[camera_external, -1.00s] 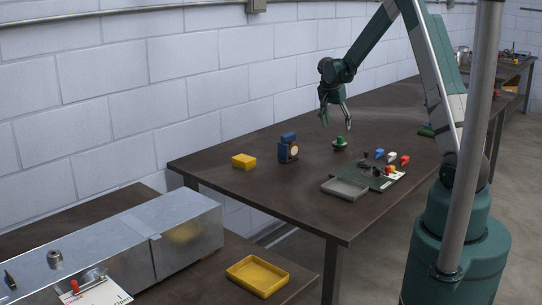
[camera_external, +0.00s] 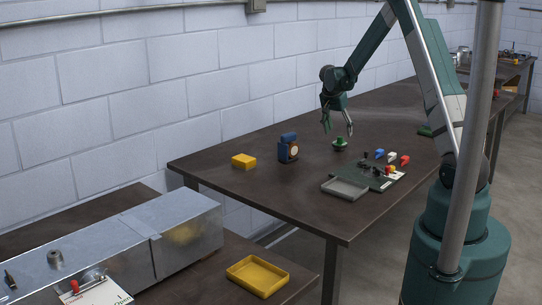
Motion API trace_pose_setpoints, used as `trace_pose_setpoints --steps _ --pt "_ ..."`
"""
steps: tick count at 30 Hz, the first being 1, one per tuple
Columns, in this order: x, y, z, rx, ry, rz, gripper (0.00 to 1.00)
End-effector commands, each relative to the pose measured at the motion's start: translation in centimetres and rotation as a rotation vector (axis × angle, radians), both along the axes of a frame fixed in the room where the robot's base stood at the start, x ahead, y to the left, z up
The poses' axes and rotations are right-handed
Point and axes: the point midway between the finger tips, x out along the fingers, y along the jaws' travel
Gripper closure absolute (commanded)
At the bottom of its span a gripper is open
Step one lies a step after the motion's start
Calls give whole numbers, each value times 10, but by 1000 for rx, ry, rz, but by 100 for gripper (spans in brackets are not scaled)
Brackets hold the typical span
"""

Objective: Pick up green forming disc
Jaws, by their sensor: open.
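The green forming disc (camera_external: 340,142) sits on the dark table (camera_external: 262,182), to the right of the blue device. It looks like a small green piece on a darker base. My gripper (camera_external: 338,131) is open and empty, pointing down. Its fingertips appear just above the disc, one on each side of it in the picture. I cannot tell the exact height gap from this view.
A blue device (camera_external: 288,148) and a yellow block (camera_external: 243,161) stand to the left. A grey tray (camera_external: 345,189) and a dark board with small coloured parts (camera_external: 372,176) lie in front. A yellow tray (camera_external: 257,276) and a metal duct (camera_external: 130,240) are on the nearer table.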

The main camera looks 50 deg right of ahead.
Motion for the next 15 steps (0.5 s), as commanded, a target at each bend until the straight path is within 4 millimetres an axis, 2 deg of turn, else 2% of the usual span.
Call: trace_pose_setpoints --steps 15 --pt "1 -3 -7 0 0 0 39"
